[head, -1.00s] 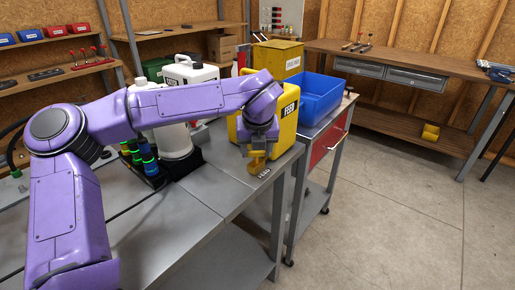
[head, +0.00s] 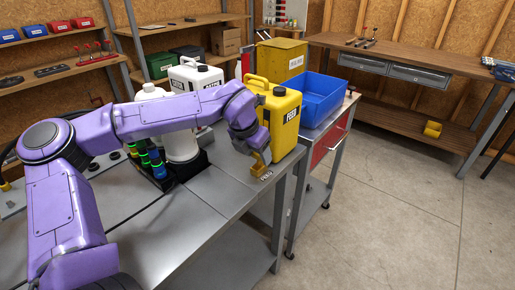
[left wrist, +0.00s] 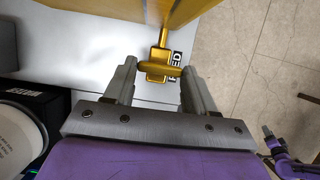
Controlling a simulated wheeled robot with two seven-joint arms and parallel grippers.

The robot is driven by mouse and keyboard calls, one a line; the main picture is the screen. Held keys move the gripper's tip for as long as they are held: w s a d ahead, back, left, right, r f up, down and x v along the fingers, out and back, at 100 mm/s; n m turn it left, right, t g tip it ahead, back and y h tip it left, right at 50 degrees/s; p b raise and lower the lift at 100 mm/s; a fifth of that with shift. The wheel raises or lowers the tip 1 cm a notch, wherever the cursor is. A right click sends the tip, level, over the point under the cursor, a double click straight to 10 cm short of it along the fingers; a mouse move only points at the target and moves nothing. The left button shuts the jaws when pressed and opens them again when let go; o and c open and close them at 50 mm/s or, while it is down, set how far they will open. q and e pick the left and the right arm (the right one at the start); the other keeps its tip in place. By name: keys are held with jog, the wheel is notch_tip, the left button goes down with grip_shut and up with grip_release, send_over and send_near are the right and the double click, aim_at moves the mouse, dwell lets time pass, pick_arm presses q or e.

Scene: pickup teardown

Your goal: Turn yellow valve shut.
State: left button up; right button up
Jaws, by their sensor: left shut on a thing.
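The yellow valve (head: 261,167) sits low on the near side of the yellow FEED jug (head: 285,118), at the metal bench's right edge. My left gripper (head: 257,152) is at the valve. In the left wrist view its two fingers (left wrist: 160,78) are shut on the valve's yellow crossbar (left wrist: 158,71). A narrow yellow stem (left wrist: 163,38) runs from the crossbar toward the jug. A small FEED label (left wrist: 174,75) lies beside it, partly covered. A purple arm with a grey tip, seemingly my right gripper (left wrist: 268,133), shows small at right; its jaws are unclear.
A white WATER jug (head: 196,75) and a white bottle (head: 181,143) stand left of the FEED jug. A blue bin (head: 318,98) and yellow box (head: 281,60) are on the cart behind. Open floor (head: 400,200) lies to the right.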

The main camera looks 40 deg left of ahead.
dwell(0.4)
pick_arm(q)
jog(key=o, duration=0.8)
jog(key=shift+c, duration=0.2)
jog(key=v, duration=1)
jog(key=shift+r+b, duration=0.25)
jog(key=shift+b, duration=0.05)
jog(key=shift+s+a, duration=0.1)
jog(key=shift+s, duration=0.05)
